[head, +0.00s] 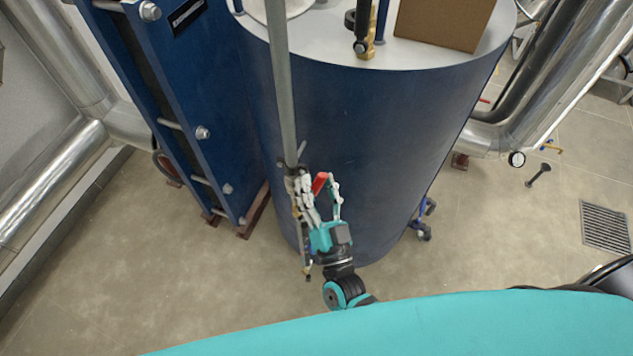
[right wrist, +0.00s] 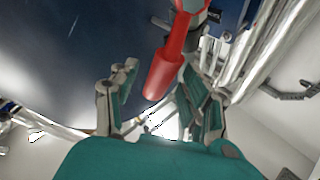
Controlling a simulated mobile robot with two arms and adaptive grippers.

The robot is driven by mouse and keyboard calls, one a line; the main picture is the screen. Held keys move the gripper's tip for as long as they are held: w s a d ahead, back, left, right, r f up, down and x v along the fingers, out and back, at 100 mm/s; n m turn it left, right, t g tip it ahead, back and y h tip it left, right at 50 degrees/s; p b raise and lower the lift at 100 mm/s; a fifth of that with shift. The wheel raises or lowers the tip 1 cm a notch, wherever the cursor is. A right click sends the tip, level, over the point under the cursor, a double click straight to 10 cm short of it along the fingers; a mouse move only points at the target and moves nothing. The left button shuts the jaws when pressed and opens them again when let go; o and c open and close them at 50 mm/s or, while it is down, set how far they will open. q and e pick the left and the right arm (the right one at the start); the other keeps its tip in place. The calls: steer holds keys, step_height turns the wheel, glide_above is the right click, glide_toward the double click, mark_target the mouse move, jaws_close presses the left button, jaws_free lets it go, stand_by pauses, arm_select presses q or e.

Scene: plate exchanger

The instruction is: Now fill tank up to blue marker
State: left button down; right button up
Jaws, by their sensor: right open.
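The large dark blue cylindrical tank (head: 350,130) stands in the middle of the head view, with a pale grey top. A grey vertical tube (head: 281,80) runs down in front of it to a fitting with a red valve handle (head: 320,182). My right gripper (head: 322,197) is open at this handle. In the right wrist view the red handle (right wrist: 167,68) reaches down between the two spread fingers, nearer the right one; I cannot tell whether they touch. I cannot make out a blue marker or a water level. My left gripper is out of view.
A blue plate exchanger (head: 195,100) stands left of the tank. Shiny pipes run along the left and right sides. A cardboard box (head: 445,22) and a brass fitting (head: 368,35) are on the tank top. A floor grate (head: 605,227) lies at the right.

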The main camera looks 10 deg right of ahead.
steer(key=v, duration=1.1)
steer(key=shift+s, duration=0.3)
steer(key=shift+a, duration=0.1)
